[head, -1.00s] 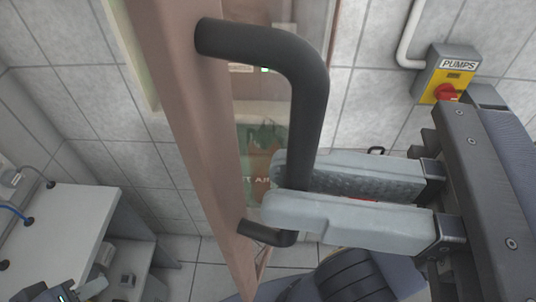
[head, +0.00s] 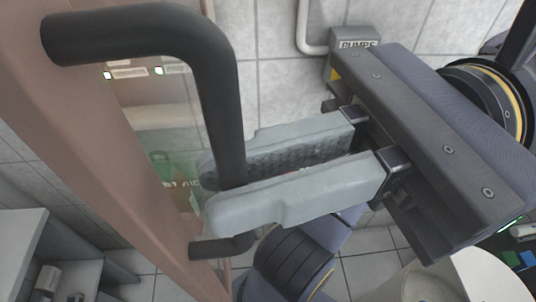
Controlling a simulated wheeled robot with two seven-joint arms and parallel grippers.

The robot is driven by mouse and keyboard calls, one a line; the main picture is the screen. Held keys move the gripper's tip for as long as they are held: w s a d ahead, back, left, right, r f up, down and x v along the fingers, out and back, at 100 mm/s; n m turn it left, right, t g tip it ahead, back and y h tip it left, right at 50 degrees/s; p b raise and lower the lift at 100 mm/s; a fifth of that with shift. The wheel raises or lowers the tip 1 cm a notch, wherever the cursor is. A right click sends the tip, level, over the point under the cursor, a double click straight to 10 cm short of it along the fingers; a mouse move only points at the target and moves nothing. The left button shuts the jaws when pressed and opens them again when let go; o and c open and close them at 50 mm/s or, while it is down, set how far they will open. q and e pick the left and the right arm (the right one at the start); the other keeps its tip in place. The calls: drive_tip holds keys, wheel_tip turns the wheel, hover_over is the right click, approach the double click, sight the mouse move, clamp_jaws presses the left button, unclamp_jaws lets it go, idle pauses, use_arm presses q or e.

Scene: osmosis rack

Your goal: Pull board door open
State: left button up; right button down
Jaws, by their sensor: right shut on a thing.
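The board door (head: 95,120) is a pinkish-brown panel seen nearly edge-on at the left, standing out from the tiled wall. Its dark grey bar handle (head: 215,90) bends out from the door and runs downward. My right gripper (head: 205,190) reaches in from the right, and its two pale grey fingers are shut on the lower part of the handle. The fingers hide a stretch of the handle, whose lower end shows again below them. My left gripper is not in view.
A grey PUMPS switch box (head: 345,42) is on the tiled wall behind my right gripper, with a white conduit (head: 303,25) above it. A grey-white cabinet (head: 25,235) stands at the lower left. A white rounded container (head: 455,280) is at the lower right.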

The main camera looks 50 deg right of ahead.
drive_tip(key=c, duration=1.5)
unclamp_jaws()
